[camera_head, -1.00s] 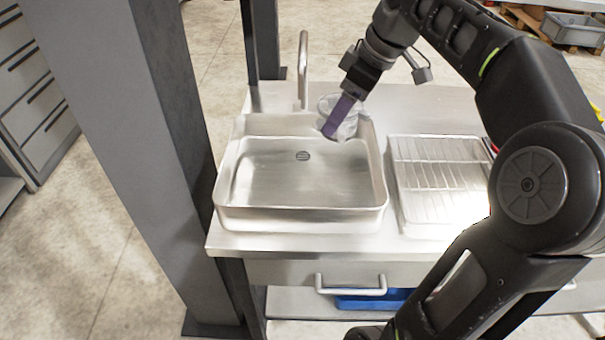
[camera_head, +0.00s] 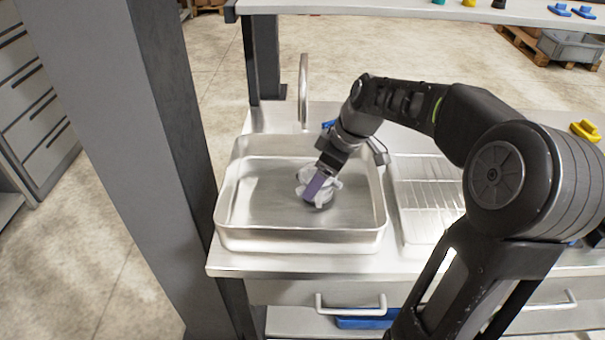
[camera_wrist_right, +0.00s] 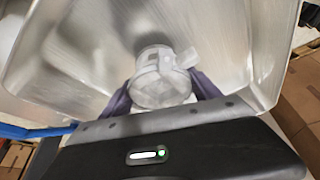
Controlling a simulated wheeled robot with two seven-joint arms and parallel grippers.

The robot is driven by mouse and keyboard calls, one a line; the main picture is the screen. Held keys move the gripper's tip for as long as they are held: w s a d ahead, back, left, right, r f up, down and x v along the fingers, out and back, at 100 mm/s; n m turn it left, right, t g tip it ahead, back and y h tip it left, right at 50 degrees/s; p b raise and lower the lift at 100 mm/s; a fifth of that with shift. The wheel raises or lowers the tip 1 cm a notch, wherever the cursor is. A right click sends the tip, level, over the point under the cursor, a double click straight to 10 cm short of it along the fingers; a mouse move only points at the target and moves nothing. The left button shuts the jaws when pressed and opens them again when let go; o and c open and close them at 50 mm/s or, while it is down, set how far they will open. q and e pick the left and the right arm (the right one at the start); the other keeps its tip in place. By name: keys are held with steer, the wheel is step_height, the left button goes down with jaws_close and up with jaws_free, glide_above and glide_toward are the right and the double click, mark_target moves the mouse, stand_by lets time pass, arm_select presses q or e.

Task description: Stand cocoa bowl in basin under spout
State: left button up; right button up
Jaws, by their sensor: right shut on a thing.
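The cocoa bowl (camera_head: 331,184) is a small pale grey, partly see-through vessel. It is inside the steel basin (camera_head: 237,237), right of the middle and low near the floor; I cannot tell whether it touches it. My right gripper (camera_head: 315,190) is shut on the bowl, with purple fingers on it. In the right wrist view the bowl (camera_wrist_right: 160,80) is between the two fingers, with the basin's steel walls (camera_wrist_right: 230,45) around it. The spout (camera_head: 304,85) is a curved steel tube at the basin's back edge, behind the bowl. My left gripper is not in view.
A grey post (camera_head: 130,130) stands close at the left. A shelf (camera_head: 400,12) with small coloured items spans the back. A drawer handle (camera_head: 350,305) sticks out below the counter.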

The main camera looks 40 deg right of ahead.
mark_target(306, 171)
steer(key=shift+w+a+r, duration=0.1)
steer(key=shift+w+a, duration=0.15)
steer(key=shift+w, duration=0.1)
steer(key=w, duration=0.1)
steer(key=w+a+p, duration=0.1)
steer(key=shift+w+a+f+p, duration=0.3)
steer(key=shift+w+f, duration=0.05)
steer(key=shift+w, duration=0.05)
steer(key=shift+f, duration=0.3)
steer(key=o, duration=0.9)
steer(key=shift+f, duration=0.2)
steer(key=o, duration=0.5)
